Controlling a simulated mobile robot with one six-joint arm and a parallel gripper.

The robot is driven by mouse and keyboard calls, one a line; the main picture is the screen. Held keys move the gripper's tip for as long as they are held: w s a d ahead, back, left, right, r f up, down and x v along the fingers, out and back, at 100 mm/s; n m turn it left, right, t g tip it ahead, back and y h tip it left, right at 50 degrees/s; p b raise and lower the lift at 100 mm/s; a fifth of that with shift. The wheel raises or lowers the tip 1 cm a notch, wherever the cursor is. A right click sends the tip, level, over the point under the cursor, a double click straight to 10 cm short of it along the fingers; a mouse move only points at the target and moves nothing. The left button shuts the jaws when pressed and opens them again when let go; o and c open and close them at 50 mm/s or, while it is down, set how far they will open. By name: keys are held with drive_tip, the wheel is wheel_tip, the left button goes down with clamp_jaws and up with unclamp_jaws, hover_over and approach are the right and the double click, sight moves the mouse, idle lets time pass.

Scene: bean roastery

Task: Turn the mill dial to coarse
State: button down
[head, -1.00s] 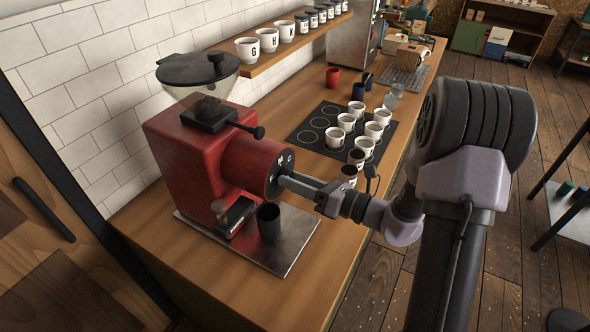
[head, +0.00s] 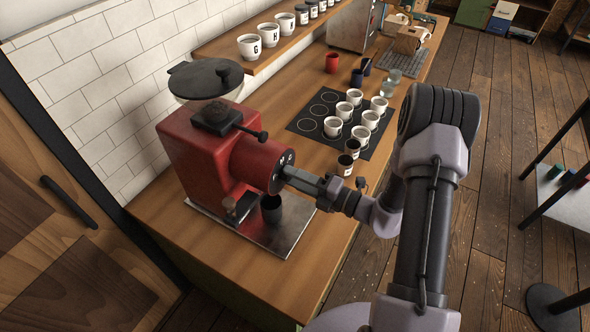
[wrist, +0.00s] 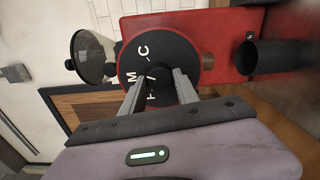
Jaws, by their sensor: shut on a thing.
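The red mill (head: 200,150) stands on a metal tray (head: 290,240) on the wooden counter. Its dial (head: 277,178) is a black disc on the front of the red barrel. In the wrist view the dial (wrist: 160,55) fills the upper middle, with white letters F, M and C and short tick marks on its left part. My gripper (wrist: 158,82) is at the dial face, its two fingers on either side of the dial's middle and shut on its grip. The grip between the fingers is mostly hidden, so I cannot tell which letter it points to.
A dark cup (head: 271,208) stands on the tray below the barrel. Several white cups stand on a black mat (head: 306,126) behind my gripper. A shelf with lettered cups (head: 250,46) runs along the wall.

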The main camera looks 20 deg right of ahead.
drive_tip(key=shift+m+p, duration=2.25)
drive_tip(key=shift+m, duration=1.45)
drive_tip(key=c, duration=0.9)
unclamp_jaws()
drive_tip(key=b+v, duration=0.1)
drive_tip(key=v, duration=1.6)
drive_tip(key=shift+s+d+r, duration=0.15)
drive_tip(key=shift+s, duration=0.05)
